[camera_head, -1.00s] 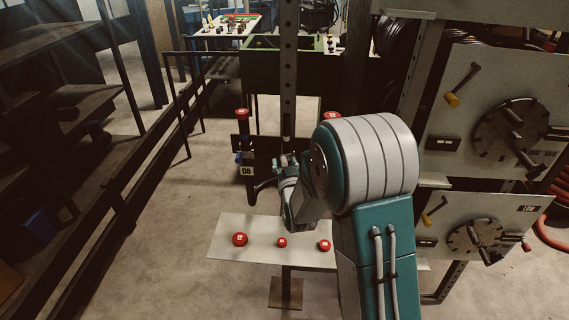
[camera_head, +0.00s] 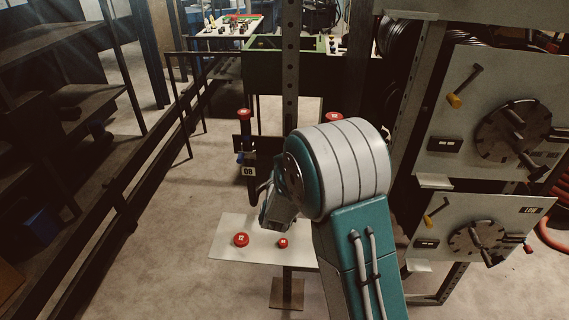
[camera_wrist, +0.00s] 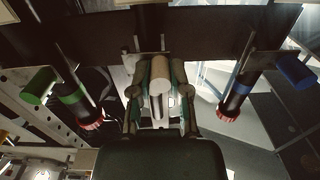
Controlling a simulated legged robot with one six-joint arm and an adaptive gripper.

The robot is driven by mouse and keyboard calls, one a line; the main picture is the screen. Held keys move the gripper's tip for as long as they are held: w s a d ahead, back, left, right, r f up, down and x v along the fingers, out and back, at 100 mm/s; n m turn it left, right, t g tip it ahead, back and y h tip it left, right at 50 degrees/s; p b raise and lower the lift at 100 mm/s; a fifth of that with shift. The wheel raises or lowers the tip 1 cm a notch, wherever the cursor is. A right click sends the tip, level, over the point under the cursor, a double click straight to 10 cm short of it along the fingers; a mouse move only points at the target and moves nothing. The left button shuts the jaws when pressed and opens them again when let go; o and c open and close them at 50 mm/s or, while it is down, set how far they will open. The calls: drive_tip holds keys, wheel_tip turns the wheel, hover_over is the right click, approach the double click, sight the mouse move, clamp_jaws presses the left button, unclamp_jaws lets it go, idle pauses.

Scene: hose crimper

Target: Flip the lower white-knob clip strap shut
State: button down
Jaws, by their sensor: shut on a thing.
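My gripper (camera_wrist: 160,78) is shut on a white knob (camera_wrist: 161,88) in the middle of the wrist view, with a finger on either side. The strap behind the knob is mostly hidden by the fingers, so its angle cannot be told. In the head view my gripper (camera_head: 270,208) hangs above the pale board, largely behind my arm. The white knob is hidden there.
The wrist view shows a green knob (camera_wrist: 38,86) at left and a blue knob (camera_wrist: 295,73) at right, beside red-ended black hoses. A pale board (camera_head: 232,228) with red buttons lies below. Panels with dials (camera_head: 477,241) stand at right.

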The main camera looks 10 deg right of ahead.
drive_tip(key=shift+h, duration=0.3)
drive_tip(key=c, duration=0.6)
unclamp_jaws()
drive_tip(key=shift+w+a, duration=0.1)
drive_tip(key=v, duration=1.2)
drive_tip(key=shift+a, duration=0.1)
